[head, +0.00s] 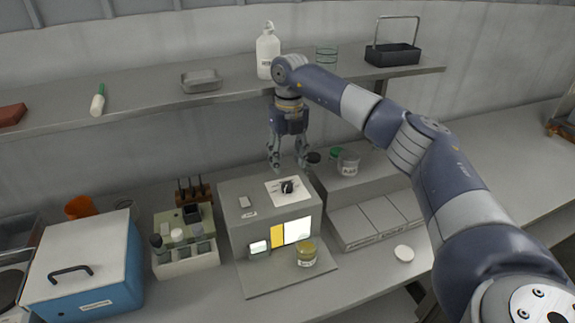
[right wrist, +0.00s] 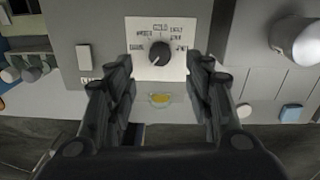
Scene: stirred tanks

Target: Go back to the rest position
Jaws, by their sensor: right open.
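My right gripper (head: 288,162) hangs pointing down above the back of the grey box-shaped device (head: 237,208). It is open and empty. In the right wrist view its two fingers (right wrist: 160,95) stand apart on either side of the device's black dial (right wrist: 159,53), which sits on a white labelled plate. The dial also shows in the head view (head: 288,187). The gripper appears apart from the dial. My left gripper is not in view.
A jar with yellow contents (head: 307,252) stands on the device's front plate. A shelf (head: 150,108) behind carries a white bottle (head: 268,52) and a dark basket (head: 393,54), close to my right arm. A blue box (head: 85,270) and a vial rack (head: 187,259) stand left.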

